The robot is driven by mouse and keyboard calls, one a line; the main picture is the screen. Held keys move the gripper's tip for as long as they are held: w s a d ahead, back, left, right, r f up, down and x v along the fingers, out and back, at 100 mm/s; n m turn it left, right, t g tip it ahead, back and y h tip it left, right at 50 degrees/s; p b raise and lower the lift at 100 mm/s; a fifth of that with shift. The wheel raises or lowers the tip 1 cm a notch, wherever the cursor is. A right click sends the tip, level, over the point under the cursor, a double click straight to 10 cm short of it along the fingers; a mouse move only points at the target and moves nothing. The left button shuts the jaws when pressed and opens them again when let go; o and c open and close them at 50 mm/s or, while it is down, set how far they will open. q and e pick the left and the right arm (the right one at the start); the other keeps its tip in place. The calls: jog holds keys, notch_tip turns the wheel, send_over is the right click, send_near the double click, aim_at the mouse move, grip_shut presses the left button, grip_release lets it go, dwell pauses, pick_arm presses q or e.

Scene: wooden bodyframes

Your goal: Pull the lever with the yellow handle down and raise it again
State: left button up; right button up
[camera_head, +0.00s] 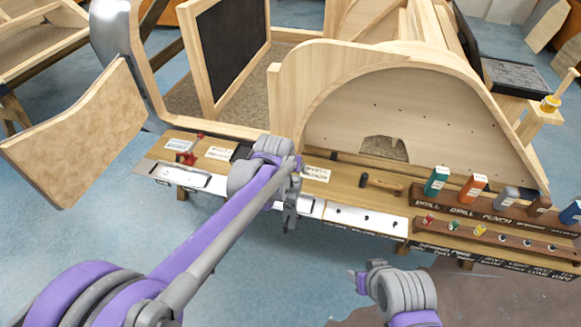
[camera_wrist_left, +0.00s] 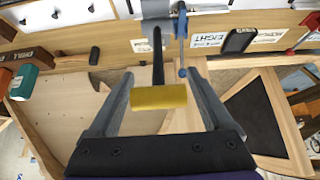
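In the left wrist view, the yellow handle (camera_wrist_left: 159,97) is a short cylinder lying crosswise on the end of a black lever shaft (camera_wrist_left: 158,58). My left gripper (camera_wrist_left: 160,78) is open, with one finger on each side of the handle and a visible gap to both. How far the handle reaches in depth between the fingers is hard to tell. In the head view, my left gripper (camera_head: 290,212) points down at the front edge of the workbench, and the lever is hidden behind it and the arm. My right gripper (camera_head: 360,283) is low in front of the bench, its fingers small and unclear.
A red-handled part (camera_head: 186,158) is left. The floor before the bench is open.

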pick_arm(q)
jog(key=shift+s, duration=0.1)
jog(key=v, duration=1.1)
pick_arm(e)
jog(key=shift+r, duration=0.1)
